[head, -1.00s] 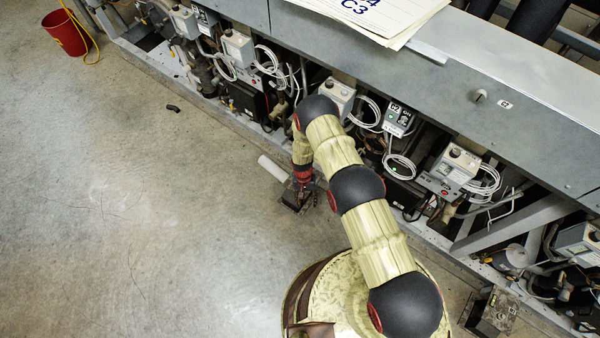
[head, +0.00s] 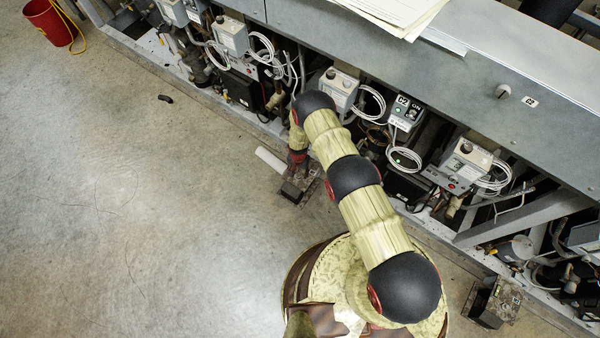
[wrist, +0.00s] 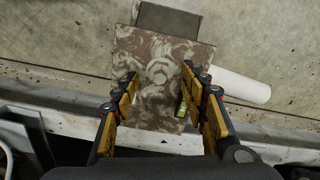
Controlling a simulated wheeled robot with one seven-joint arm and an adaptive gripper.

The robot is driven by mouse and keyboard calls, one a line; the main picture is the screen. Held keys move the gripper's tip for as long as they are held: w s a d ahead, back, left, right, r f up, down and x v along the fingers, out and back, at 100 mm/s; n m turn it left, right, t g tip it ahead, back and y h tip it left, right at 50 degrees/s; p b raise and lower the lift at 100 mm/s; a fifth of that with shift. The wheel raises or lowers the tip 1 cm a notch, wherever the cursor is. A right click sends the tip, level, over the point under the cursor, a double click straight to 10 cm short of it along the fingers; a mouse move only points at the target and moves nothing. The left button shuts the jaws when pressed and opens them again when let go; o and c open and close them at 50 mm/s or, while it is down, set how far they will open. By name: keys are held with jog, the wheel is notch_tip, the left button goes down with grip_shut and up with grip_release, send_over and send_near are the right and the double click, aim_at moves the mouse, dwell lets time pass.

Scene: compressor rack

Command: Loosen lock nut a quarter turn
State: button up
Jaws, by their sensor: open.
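A brown-and-grey mottled block (wrist: 145,48) lies below my gripper in the wrist view, with a darker grey piece (wrist: 168,20) at its far end. A rounded raised part (wrist: 160,72), perhaps the lock nut, sits near the middle of its face in the same mottled colours. My gripper (wrist: 159,88) is open, its yellow-and-black fingers at either side of this part. I cannot tell if they touch it. In the head view the block (head: 297,192) sits on the floor beside the rack, with my gripper (head: 298,160) over it, partly hidden by my arm.
A white cylinder (wrist: 242,87) lies right beside the block; it also shows in the head view (head: 271,160). The compressor rack (head: 470,85) with boxes and cables runs along the right. Another block (head: 494,302) stands at lower right. The floor (head: 130,220) at left is mostly clear.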

jog(key=shift+f, duration=0.8)
jog(key=c, duration=0.3)
jog(key=c, duration=0.7)
grip_shut()
